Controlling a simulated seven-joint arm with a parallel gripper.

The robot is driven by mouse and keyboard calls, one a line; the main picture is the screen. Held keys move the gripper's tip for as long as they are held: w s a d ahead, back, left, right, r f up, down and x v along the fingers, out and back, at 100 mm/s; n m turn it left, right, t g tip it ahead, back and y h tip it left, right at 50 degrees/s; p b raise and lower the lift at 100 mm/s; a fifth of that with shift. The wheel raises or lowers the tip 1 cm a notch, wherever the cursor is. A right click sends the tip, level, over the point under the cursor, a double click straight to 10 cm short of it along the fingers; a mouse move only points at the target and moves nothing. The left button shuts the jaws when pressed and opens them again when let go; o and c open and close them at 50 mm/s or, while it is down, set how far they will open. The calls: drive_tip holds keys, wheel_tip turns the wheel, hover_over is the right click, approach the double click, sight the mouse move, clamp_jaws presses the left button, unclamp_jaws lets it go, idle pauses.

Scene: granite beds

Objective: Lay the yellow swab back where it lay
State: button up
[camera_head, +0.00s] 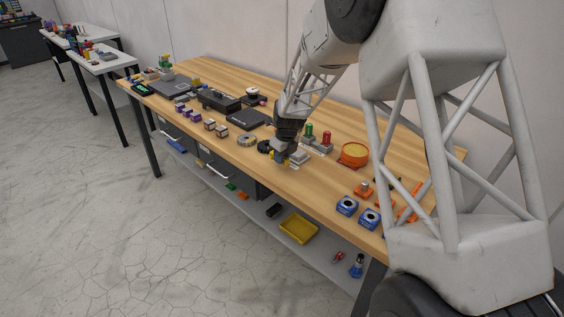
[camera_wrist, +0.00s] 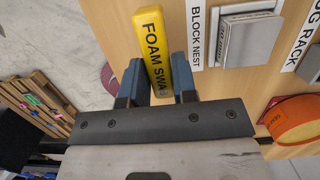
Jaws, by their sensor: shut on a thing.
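The yellow swab (camera_wrist: 150,42), marked with black lettering that reads "FOAM SWA", is held between the two blue fingers of my gripper (camera_wrist: 157,80). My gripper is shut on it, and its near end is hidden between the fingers. The far end sticks out past the fingertips. In the head view my gripper (camera_head: 281,153) is at the front edge of the wooden bench, and a bit of yellow shows at its tip. I cannot tell whether the swab touches the bench top.
A "BLOCK NEST" label (camera_wrist: 196,30) and a grey block (camera_wrist: 250,38) lie close right of the swab. An orange round tub (camera_head: 354,153), red peg (camera_head: 326,137) and green peg (camera_head: 308,131) stand nearby. Blue blocks (camera_head: 347,205) sit toward the near end. A lower shelf holds a yellow tray (camera_head: 299,229).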

sight(286, 159)
drive_tip(key=shift+f, duration=1.2)
drive_tip(key=shift+f, duration=0.1)
drive_tip(key=o, duration=1)
drive_tip(key=shift+c, duration=0.2)
drive_tip(key=r, duration=0.4)
drive_tip(key=s+d+r, duration=0.1)
drive_tip(key=r, duration=0.7)
drive_tip(key=shift+s+d, duration=0.25)
